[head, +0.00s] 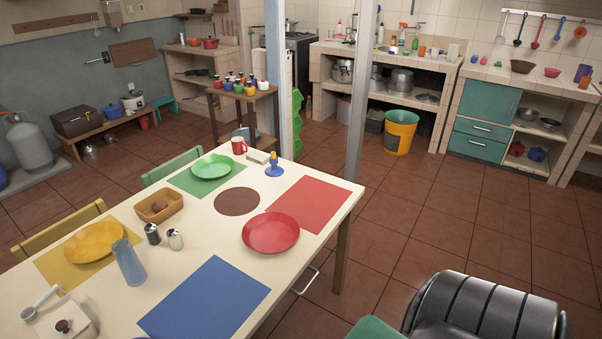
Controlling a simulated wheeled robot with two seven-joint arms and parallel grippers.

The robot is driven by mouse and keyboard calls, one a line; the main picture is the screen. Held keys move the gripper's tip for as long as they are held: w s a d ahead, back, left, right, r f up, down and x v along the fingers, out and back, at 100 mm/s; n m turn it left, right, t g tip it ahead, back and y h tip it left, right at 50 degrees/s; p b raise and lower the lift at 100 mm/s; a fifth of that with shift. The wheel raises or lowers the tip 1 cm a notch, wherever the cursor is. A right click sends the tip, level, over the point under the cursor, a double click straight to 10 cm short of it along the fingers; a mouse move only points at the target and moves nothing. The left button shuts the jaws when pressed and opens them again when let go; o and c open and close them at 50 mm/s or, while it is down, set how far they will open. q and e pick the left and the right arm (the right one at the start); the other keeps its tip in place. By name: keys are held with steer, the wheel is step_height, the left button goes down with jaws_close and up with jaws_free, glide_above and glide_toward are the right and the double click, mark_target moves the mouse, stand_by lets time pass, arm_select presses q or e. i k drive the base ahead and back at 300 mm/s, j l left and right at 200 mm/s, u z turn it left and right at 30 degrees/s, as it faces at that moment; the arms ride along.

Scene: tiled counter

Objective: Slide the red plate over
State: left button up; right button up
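The red plate (270,233) lies flat on the white table (216,228). It is near the table's right edge. Its upper right part overlaps the lower left of the red placemat (316,200), and the rest of it is on bare table. Most of the red placemat is uncovered. Neither of my grippers shows in the head view.
A brown round mat (237,201) lies left of the red plate. A blue candle holder (274,168) stands behind it. A blue placemat (205,299) lies bare in front.

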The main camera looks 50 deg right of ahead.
mark_target(270, 232)
steer(key=z, duration=1.25)
